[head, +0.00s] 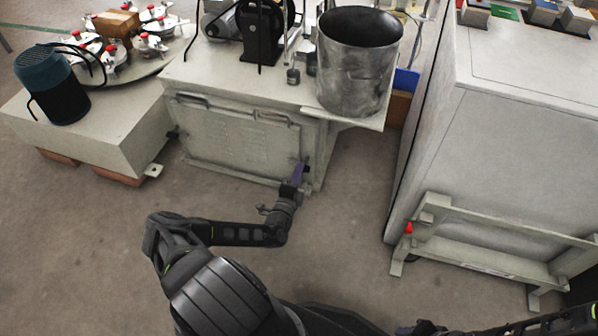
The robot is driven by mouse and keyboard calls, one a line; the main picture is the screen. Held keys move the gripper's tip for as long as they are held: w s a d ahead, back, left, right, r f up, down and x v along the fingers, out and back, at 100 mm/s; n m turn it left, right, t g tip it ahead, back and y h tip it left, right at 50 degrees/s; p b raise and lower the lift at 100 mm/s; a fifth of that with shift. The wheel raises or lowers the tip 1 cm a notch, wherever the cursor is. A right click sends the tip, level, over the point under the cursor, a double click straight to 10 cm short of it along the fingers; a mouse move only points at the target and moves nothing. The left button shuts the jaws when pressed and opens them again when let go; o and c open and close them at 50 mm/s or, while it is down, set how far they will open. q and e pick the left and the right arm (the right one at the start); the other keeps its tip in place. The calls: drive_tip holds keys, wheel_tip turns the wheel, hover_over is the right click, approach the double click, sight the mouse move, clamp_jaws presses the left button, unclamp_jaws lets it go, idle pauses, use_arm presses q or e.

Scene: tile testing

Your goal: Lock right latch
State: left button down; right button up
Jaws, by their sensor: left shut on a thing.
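The pale metal cabinet (235,128) stands in the middle of the head view, with a hinged front panel and two handles along its top. The right latch (304,167) is at the panel's lower right edge, small and partly hidden by my gripper. My left gripper (297,180) reaches it from below and is shut on it. The latch's exact angle is too small to tell. The left latch (173,133) shows at the panel's left edge. My right arm comes in at the bottom right; its dark end (420,328) is low in the picture, and its fingers are unclear.
A metal drum (358,65) stands on a shelf at the cabinet's right. A low block with a motor (55,88) and turntable is at left. A large grey cabinet (505,150) with a low frame (490,245) is at right. The floor between is clear.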

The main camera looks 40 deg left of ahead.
use_arm(q)
drive_tip(key=c, duration=1.5)
unclamp_jaws()
drive_tip(key=p+v, duration=0.2)
drive_tip(key=v, duration=0.5)
drive_tip(key=shift+s+d, duration=0.1)
drive_tip(key=shift+s, duration=0.25)
